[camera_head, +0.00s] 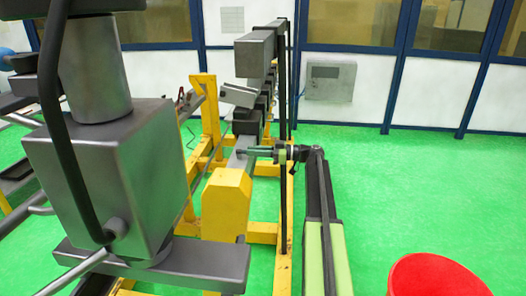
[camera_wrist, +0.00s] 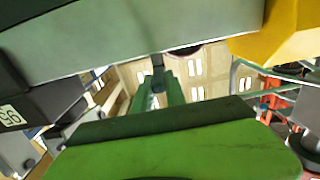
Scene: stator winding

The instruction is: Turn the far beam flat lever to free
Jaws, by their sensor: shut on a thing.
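My gripper (camera_head: 248,151) reaches left from my green and black arm to the yellow frame in the head view. It is shut on a small dark part, which I take to be the flat lever (camera_wrist: 157,62). In the wrist view the dark green fingers (camera_wrist: 158,84) rise to this part, just under a broad grey-green beam (camera_wrist: 130,38). In the head view the gripper hides most of the lever, and I cannot tell its angle. A grey metal piece (camera_head: 240,161) lies just below the fingertips, behind the yellow block (camera_head: 227,203).
A large grey machine head (camera_head: 110,185) fills the left foreground. A tall grey and black post (camera_head: 283,80) stands behind the gripper. A red round object (camera_head: 437,276) is at bottom right. The green floor (camera_head: 400,190) is clear on the right.

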